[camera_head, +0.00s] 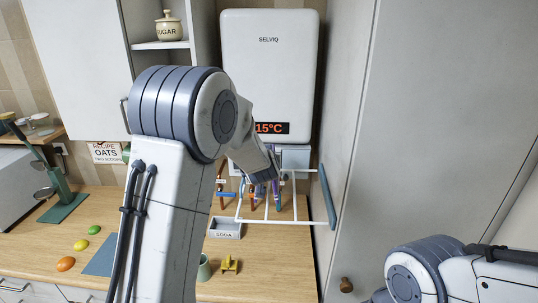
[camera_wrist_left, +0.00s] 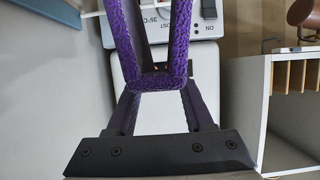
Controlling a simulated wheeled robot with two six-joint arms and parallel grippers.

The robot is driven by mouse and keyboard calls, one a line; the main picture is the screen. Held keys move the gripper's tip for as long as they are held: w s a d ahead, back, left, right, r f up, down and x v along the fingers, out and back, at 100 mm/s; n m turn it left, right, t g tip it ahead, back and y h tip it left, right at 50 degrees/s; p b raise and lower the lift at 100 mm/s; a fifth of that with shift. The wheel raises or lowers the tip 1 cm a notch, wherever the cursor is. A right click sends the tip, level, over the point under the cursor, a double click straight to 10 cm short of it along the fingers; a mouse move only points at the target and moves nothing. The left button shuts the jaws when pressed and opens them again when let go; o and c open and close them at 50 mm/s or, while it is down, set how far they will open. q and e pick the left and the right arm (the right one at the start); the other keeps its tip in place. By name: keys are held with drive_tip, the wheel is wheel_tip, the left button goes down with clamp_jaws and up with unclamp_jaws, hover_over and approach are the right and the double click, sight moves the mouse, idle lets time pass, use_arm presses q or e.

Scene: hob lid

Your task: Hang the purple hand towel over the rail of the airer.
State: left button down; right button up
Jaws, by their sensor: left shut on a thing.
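The purple hand towel (camera_wrist_left: 158,83) is held in my left gripper in the left wrist view, with two folded sides running up the picture away from the fingers. In the head view only a small purple strip of the towel (camera_head: 276,190) shows below my left gripper (camera_head: 272,177), which is partly hidden by my own arm. The airer (camera_head: 285,222) has thin white rails below the boiler. The towel strip appears just above or in front of the rails; I cannot tell whether it touches them. My right arm shows at the lower right, but its gripper is out of view.
The white boiler (camera_head: 269,70) hangs behind my left arm, with pipes below it. A tall grey cabinet side (camera_head: 430,130) bounds the right. On the worktop (camera_head: 275,262) are a grey soda tray (camera_head: 225,228), a green cup (camera_head: 204,268) and a yellow item (camera_head: 229,264).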

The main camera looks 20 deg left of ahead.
use_arm(q)
drive_tip(key=shift+d+f+b, duration=0.15)
drive_tip(key=shift+f+b, duration=5.75)
drive_tip(key=shift+f, duration=1.1)
drive_tip(key=shift+c, duration=1)
unclamp_jaws()
drive_tip(key=shift+s, duration=0.15)
